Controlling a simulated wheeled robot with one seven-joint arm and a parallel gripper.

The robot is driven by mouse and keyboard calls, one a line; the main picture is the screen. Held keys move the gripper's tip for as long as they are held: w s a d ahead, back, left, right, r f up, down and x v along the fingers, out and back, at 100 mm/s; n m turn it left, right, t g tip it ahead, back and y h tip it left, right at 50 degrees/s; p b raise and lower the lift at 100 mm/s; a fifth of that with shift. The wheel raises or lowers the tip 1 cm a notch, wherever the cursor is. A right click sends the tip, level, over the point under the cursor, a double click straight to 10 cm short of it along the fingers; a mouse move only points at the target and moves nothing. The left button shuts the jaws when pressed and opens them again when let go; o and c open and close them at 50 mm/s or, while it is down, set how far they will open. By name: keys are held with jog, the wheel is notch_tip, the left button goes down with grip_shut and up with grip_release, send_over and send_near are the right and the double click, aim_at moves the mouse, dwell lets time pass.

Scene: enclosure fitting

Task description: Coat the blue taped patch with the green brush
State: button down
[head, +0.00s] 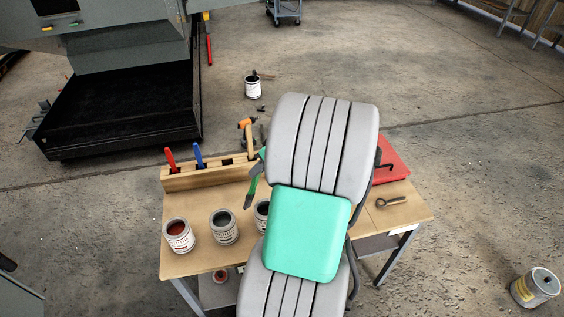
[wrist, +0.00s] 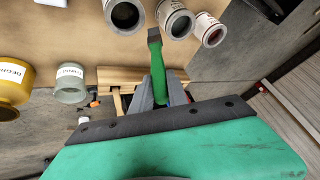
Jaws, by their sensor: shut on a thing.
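The green brush (head: 253,188) hangs from my gripper, partly hidden by my arm in the head view, with its dark bristles low and left. In the wrist view, my gripper (wrist: 160,88) is shut on the green brush (wrist: 172,85); its bristle end points toward the open cans. A red-filled can (head: 179,236), a dark-filled can (head: 223,226) and a third can (head: 262,214), half hidden by my arm, stand on the table (head: 200,262). The bristles appear near the third can; I cannot tell their height above it. I cannot make out a blue taped patch in either view.
A wooden rack (head: 205,177) holds a red brush (head: 171,160) and a blue brush (head: 199,154). A red tray (head: 393,160) and an eye bolt (head: 391,202) lie at the table's right. A large grey machine with a black base (head: 120,115) stands back left.

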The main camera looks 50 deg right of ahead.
jog(key=s+d, duration=0.4)
jog(key=d, duration=0.1)
notch_tip(320, 180, down, 6)
jog(key=b, duration=0.4)
jog(key=shift+s, duration=0.15)
jog(key=shift+f+b, duration=0.55)
dwell(1.4)
notch_tip(320, 180, up, 7)
jog(key=p, duration=0.5)
dwell(0.6)
